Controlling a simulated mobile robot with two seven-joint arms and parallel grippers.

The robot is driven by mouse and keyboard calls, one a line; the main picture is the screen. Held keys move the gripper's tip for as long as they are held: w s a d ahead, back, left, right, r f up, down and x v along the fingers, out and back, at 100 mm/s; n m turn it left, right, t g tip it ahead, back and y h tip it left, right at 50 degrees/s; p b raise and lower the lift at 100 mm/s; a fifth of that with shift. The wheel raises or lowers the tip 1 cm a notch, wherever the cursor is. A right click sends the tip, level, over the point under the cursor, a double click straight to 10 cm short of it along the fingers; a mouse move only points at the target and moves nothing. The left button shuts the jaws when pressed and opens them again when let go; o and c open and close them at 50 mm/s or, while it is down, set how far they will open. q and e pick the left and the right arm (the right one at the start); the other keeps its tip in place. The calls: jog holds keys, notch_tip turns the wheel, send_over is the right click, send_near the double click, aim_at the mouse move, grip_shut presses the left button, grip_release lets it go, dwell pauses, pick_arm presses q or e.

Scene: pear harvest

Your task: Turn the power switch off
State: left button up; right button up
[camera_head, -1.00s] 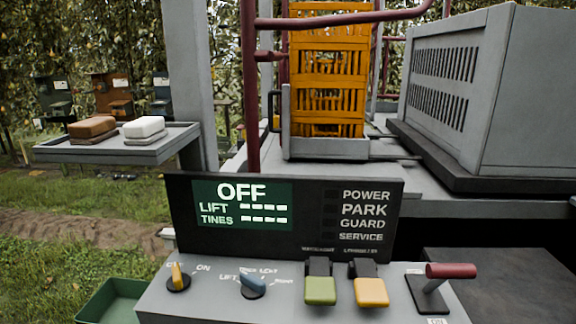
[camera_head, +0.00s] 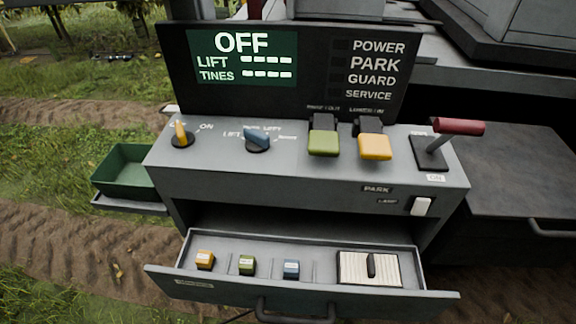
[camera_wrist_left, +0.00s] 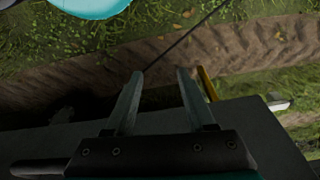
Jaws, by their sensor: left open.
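The power switch (camera_head: 181,134) is a yellow knob on a dark round base at the left of the grey control panel. Its pointer stands near upright, tipped toward the partly covered label left of "ON". The display (camera_head: 242,57) above it reads "OFF", with dashes beside "LIFT" and "TINES". My left gripper (camera_wrist_left: 160,73) shows only in the left wrist view, open and empty, its fingers over dirt and grass beyond a dark grey edge. The switch is not recognisable in that view. My right gripper is in neither view.
A blue knob (camera_head: 257,139), green (camera_head: 323,143) and yellow (camera_head: 374,147) switches and a red-handled lever (camera_head: 458,127) share the panel. Below, an open drawer (camera_head: 300,300) juts forward. A green bin (camera_head: 128,171) stands at left. A yellow bar (camera_wrist_left: 207,84) is beside my left gripper's right finger.

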pick_arm(q)
jog(key=s+a+f+b, duration=0.1)
jog(key=s+f+b, duration=0.1)
jog(key=s+f, duration=0.6)
jog(key=s+a+f+g+b, duration=0.1)
jog(key=s+f+b, duration=0.1)
jog(key=s+f, duration=0.6)
notch_tip(320, 180, down, 5)
jog(key=shift+s+a+f+g+b, duration=0.2)
jog(key=shift+s+a+g+b, duration=0.1)
jog(key=shift+a+b, duration=0.1)
jog(key=shift+c, duration=0.4)
jog(key=shift+w, duration=0.15)
